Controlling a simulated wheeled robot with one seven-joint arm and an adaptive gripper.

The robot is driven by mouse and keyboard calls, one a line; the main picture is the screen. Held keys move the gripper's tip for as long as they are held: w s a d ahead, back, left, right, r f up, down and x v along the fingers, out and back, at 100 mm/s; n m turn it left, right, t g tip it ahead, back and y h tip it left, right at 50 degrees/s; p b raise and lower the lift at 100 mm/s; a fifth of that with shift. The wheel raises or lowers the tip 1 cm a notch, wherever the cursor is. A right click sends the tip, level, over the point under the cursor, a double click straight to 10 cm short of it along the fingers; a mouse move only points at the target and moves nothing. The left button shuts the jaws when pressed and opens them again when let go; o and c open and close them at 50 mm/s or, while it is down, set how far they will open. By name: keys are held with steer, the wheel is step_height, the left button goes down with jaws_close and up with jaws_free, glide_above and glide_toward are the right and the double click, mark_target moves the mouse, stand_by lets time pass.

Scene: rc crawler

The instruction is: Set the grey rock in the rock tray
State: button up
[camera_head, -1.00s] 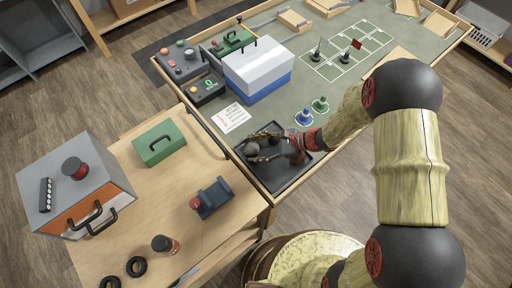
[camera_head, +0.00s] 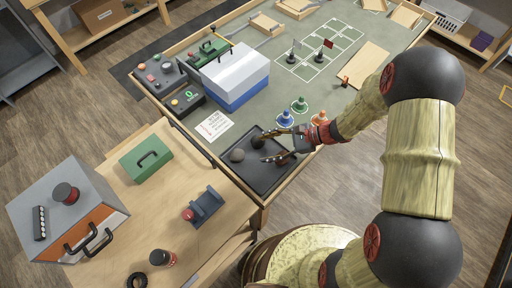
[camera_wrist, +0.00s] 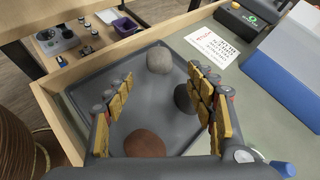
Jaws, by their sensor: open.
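The grey rock (camera_head: 237,155) lies in the left part of the dark rock tray (camera_head: 256,178). The wrist view shows the same light-grey rock (camera_wrist: 159,59) on the tray floor, beyond my fingertips and apart from them. A reddish-brown rock (camera_wrist: 145,143) lies in the tray nearer my palm. A darker rock (camera_wrist: 183,98) sits by the right finger, which partly hides it; I cannot tell whether they touch. My gripper (camera_head: 264,149) is open and empty over the tray, with its fingers spread; it also fills the wrist view's sides (camera_wrist: 160,82).
A blue cone (camera_head: 285,119), a green cone (camera_head: 299,105) and an orange cone (camera_head: 319,118) stand near the tray and my wrist. A blue-and-white box (camera_head: 237,80) stands behind. The tray's left side is close to the table's wooden edge. A printed card (camera_head: 214,125) lies beside it.

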steer(key=shift+d+r, duration=0.25)
steer(key=shift+d, duration=0.2)
steer(key=s+d+r+n+t+h, duration=0.2)
steer(key=s+d+r+n+h, duration=0.2)
steer(key=r, duration=0.6)
steer(key=s+d+r+n+t+h, duration=0.2)
steer(key=s+d+r+n+h, duration=0.2)
steer(key=r, duration=0.6)
steer(key=s+d+r+n+t+h, duration=0.1)
steer(key=s+d+r+n+h, duration=0.2)
steer(key=s+d+r+n, duration=0.4)
step_height(320, 180, up, 4)
steer(key=shift+d+f+t+h, duration=0.1)
steer(key=shift+d+t+h, duration=0.3)
steer(key=shift+d, duration=0.7)
steer(key=shift+w, duration=0.1)
